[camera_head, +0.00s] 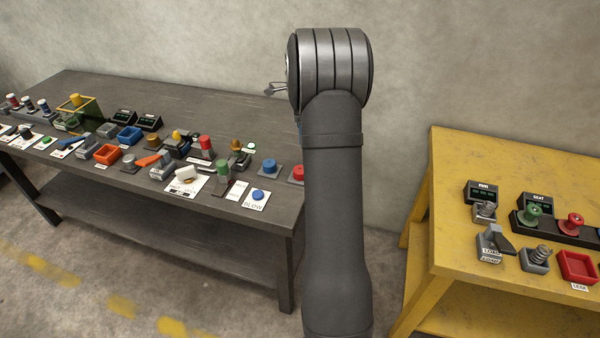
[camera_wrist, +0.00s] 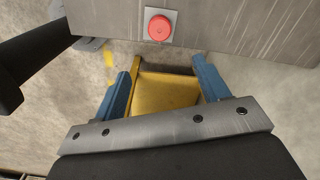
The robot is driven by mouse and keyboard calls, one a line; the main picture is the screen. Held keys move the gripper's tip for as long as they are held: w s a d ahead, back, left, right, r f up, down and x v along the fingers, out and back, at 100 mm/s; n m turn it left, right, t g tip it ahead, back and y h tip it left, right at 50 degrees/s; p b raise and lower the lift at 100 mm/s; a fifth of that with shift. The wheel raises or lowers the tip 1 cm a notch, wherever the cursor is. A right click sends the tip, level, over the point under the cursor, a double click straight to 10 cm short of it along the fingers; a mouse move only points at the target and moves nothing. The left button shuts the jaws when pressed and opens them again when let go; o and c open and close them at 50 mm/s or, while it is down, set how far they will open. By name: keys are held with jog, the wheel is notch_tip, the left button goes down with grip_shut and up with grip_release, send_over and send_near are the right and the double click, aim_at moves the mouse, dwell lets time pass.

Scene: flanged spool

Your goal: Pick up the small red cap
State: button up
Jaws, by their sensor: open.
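My gripper (camera_wrist: 161,66) is open and empty in the wrist view, its two blue fingers wide apart. A round red cap (camera_wrist: 160,28) on a pale square plate lies beyond the fingertips, near the edge of the grey table, and is not touched. In the head view a red cap (camera_head: 298,172) on a grey base shows at the right end of the grey table, partly hidden by my arm; it looks like the same one. Another red-topped piece (camera_head: 205,143) stands further left, and a red knob (camera_head: 573,219) is on the yellow table. My gripper's fingers are not clear in the head view.
The grey table (camera_head: 190,95) holds several buttons, bins and switches; its back strip is bare. A blue button (camera_head: 258,195) and a blue knob (camera_head: 269,166) are near the red cap. The yellow table (camera_head: 465,150) stands right, across a floor gap.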

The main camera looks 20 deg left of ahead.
jog(key=f, duration=1.6)
jog(key=shift+a, duration=0.2)
jog(key=c, duration=1.1)
